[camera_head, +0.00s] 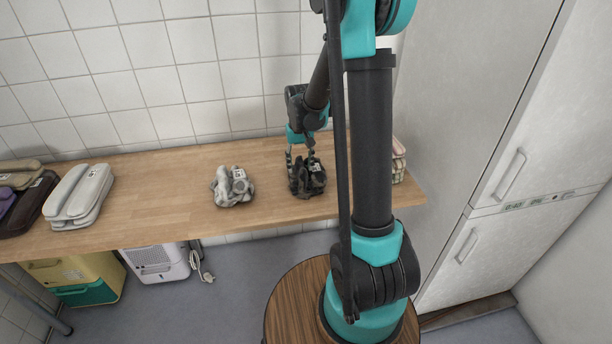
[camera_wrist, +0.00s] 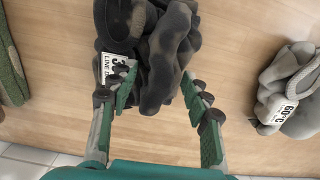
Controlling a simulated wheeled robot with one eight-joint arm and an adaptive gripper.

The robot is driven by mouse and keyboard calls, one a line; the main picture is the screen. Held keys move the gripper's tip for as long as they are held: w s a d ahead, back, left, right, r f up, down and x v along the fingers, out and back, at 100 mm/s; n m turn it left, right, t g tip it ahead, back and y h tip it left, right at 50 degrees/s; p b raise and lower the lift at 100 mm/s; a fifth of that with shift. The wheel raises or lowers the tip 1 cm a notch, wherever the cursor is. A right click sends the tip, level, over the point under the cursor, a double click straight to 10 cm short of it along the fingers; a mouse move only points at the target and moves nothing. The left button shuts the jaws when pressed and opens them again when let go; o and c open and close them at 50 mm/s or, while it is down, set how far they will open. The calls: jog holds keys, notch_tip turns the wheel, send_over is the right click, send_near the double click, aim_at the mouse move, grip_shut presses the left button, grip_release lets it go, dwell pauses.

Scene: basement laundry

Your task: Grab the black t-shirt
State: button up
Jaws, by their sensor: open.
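The black t-shirt (camera_head: 314,178) is a crumpled dark bundle with a white printed tag, lying on the wooden shelf. In the wrist view the dark bundle (camera_wrist: 165,55) fills the top middle, its tag at its left side. My gripper (camera_head: 301,156) is above the bundle, pointing down at it. In the wrist view my gripper (camera_wrist: 160,85) is open, with one green-padded finger on each side of the bundle's near part. The left fingertip overlaps the tag; I cannot tell whether the fingers touch the cloth.
A crumpled grey cloth (camera_head: 232,187) with a tag lies left of the black one on the wooden shelf (camera_head: 150,180). Folded light cloths (camera_head: 80,195) lie at far left. A pinkish folded stack (camera_head: 398,160) is partly hidden behind my arm. A tall white cabinet (camera_head: 500,130) stands right.

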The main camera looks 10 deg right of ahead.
jog(key=shift+c, duration=0.4)
grip_shut()
jog(key=shift+s, duration=0.1)
dwell(0.4)
